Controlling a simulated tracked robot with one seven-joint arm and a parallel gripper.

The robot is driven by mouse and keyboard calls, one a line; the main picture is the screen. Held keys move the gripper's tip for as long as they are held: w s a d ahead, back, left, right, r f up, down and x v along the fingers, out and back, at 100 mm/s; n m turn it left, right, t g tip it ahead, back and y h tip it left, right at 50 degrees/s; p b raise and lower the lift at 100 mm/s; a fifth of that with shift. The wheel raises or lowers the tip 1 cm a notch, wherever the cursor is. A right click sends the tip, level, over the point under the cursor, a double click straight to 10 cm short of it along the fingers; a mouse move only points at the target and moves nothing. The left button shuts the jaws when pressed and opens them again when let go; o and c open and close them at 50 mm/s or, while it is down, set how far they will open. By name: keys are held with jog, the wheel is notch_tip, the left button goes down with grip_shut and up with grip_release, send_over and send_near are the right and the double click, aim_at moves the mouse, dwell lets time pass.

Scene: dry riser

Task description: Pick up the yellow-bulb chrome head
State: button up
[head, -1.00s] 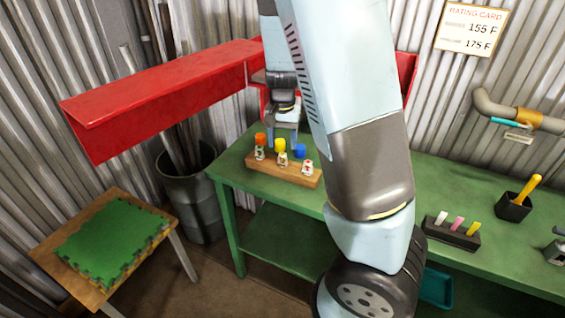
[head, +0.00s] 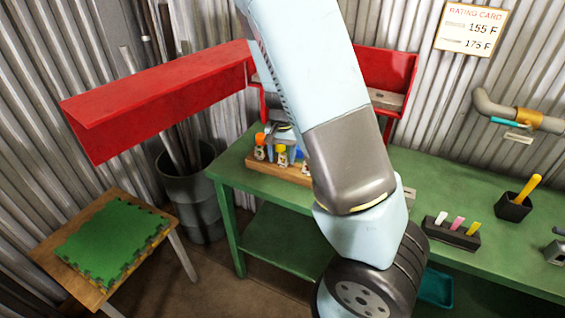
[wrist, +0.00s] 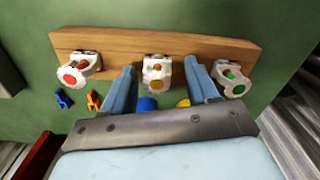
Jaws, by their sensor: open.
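The yellow-bulb chrome head (wrist: 156,74) is the middle one of three pale heads on a wooden block (wrist: 200,46); its amber disc faces the wrist camera. In the head view the middle head (head: 282,159) is partly covered by my gripper (head: 288,148). In the wrist view my gripper (wrist: 163,72) is open, with one blue finger on each side of the middle head. I see no contact and cannot tell how deep the fingers are.
The red-disc head (wrist: 78,68) and green-disc head (wrist: 232,78) stand close outside the fingers. Blue (wrist: 146,103) and yellow (wrist: 183,103) pieces show near the gripper's base.

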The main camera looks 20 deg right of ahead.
jog(key=shift+c, duration=0.4)
grip_shut()
